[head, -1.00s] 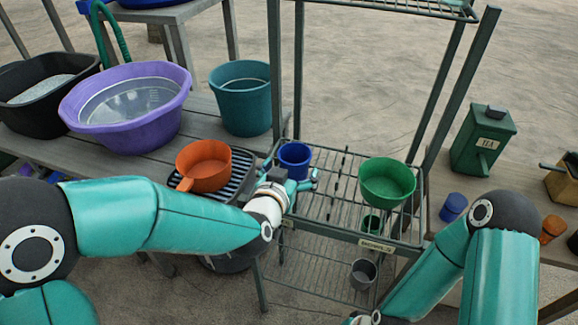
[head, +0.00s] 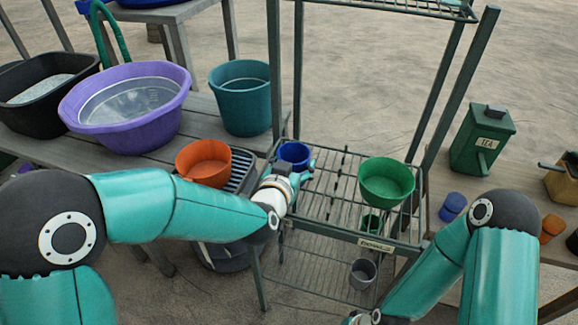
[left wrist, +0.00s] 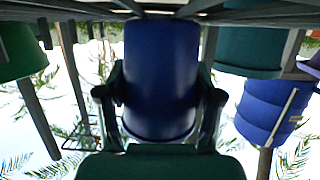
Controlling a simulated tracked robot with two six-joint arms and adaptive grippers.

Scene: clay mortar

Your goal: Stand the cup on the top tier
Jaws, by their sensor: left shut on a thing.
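The blue cup (head: 293,155) is at the left end of the rack's middle wire tier (head: 325,205), and looks upright. My left gripper (head: 300,176) reaches it from the front and is shut on it. In the left wrist view the cup (left wrist: 160,75) sits between both fingers (left wrist: 160,100), with that picture upside down. I cannot tell whether the cup's base touches the wires. The top tier (head: 400,8) shows only in part at the upper edge.
A green bowl (head: 386,183) stands right of the cup on the same tier. Small green (head: 371,224) and grey (head: 363,273) cups are lower. Rack posts (head: 274,70) rise beside the cup. An orange pan (head: 204,163), teal bucket (head: 241,100) and purple tub (head: 125,110) stand left.

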